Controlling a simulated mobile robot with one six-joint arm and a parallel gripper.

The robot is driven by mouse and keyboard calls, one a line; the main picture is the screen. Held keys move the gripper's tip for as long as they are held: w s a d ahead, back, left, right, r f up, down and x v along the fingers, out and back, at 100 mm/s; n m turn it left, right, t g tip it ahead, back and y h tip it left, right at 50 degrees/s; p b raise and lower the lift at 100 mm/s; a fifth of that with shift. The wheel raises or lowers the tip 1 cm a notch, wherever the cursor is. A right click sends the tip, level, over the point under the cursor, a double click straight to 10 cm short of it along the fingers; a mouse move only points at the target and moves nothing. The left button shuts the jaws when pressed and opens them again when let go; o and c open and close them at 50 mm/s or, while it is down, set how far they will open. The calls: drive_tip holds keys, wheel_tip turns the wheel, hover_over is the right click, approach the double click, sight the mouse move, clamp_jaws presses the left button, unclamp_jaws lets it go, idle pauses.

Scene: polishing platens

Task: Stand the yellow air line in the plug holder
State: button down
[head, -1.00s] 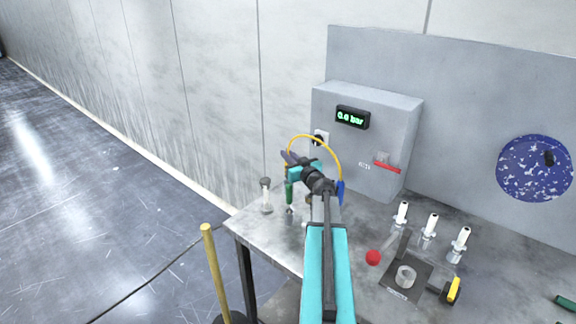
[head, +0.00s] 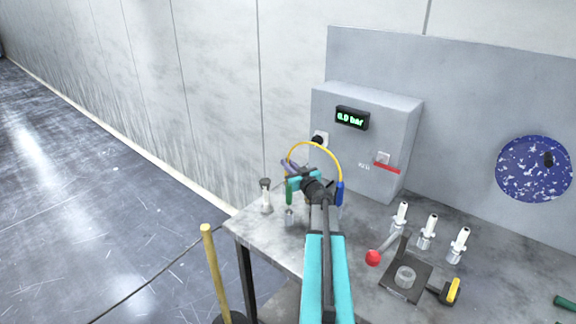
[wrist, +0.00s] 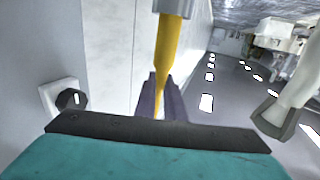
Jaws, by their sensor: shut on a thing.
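The yellow air line (head: 318,145) arches above the bench, with a blue end piece (head: 340,192) hanging at its right. My gripper (head: 290,166) is shut on the line's left end, above the bench's left part. In the wrist view the yellow line (wrist: 166,50) comes down from the top between my dark purple fingers (wrist: 160,103). Its lower tip is partly hidden by the gripper body. A small grey metal cup (head: 289,218) stands on the bench below my gripper, under a green piece (head: 289,194). I cannot tell for sure which thing is the plug holder.
A grey box with a display reading 0.0 bar (head: 351,118) stands behind.

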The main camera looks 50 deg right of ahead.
drive_tip(key=shift+f, duration=0.1)
drive_tip(key=c, duration=1.8)
unclamp_jaws()
drive_tip(key=shift+c, duration=0.2)
drive_tip(key=b+v, duration=0.1)
drive_tip(key=v, duration=0.6)
drive_tip(key=shift+s+b, duration=0.25)
drive_tip(key=shift+b, duration=0.15)
drive_tip(key=shift+r, duration=0.25)
